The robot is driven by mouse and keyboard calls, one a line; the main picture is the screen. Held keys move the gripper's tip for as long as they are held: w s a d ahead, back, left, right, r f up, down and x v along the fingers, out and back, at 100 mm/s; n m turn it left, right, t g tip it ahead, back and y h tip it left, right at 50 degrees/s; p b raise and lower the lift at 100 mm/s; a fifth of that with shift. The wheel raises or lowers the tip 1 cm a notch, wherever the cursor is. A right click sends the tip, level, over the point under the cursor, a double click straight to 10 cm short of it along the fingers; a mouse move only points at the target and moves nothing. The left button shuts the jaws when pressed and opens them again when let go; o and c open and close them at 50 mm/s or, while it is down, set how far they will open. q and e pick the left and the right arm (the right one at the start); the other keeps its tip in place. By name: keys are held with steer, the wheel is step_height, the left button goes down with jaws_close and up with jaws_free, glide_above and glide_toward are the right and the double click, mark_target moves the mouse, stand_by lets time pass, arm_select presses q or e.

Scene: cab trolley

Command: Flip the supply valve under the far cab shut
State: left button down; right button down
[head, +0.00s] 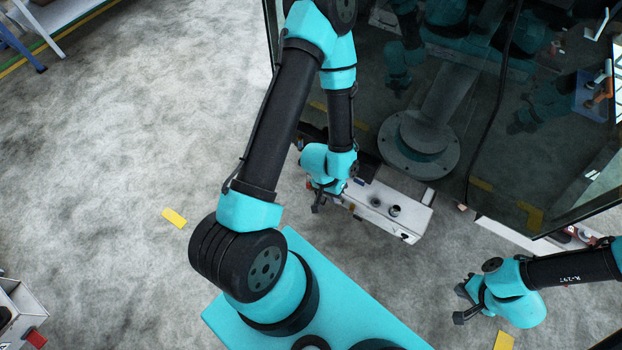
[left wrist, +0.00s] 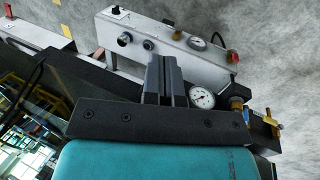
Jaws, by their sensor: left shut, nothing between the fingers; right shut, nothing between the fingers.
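My left gripper (head: 318,204) is shut and empty, low beside a white control box (head: 405,212) at the foot of a dark glass cab (head: 400,75). In the left wrist view the shut fingers (left wrist: 166,80) stand in front of the same kind of white box (left wrist: 165,38). Right of the fingers are a round gauge (left wrist: 202,97) and brass fittings (left wrist: 238,103), with another brass piece (left wrist: 271,122) further right. I cannot tell which piece is the supply valve or how its handle stands. My right gripper (head: 462,304) is shut and empty at the lower right, over the floor.
The box in the wrist view carries knobs, a dial and a red button (left wrist: 232,56). A second glass panel (head: 560,150) stands at the right. Another white box (head: 18,310) is at the lower left. The grey floor (head: 130,130) on the left is largely clear.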

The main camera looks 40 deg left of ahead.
arm_select(q)
steer(key=w+a+f+n, duration=0.1)
steer(key=a+f, duration=0.4)
steer(key=f, duration=0.2)
steer(key=t+h, duration=0.1)
steer(key=t, duration=0.2)
glide_above(309, 187)
steer(key=s+d, duration=0.3)
steer(key=d, duration=0.1)
step_height(309, 187, down, 10)
steer(key=r, duration=0.1)
steer(key=s+a+f+m, duration=0.1)
steer(key=a+f, duration=0.4)
steer(key=a, duration=0.3)
steer(key=s+a+f+m+t, duration=0.1)
steer(key=s+a+f, duration=0.1)
steer(key=a+f, duration=0.3)
steer(key=a, duration=0.3)
steer(key=shift+m+t, duration=0.3)
steer(key=shift+f, duration=0.1)
steer(key=w+d+f, duration=0.5)
steer(key=d+f, duration=0.3)
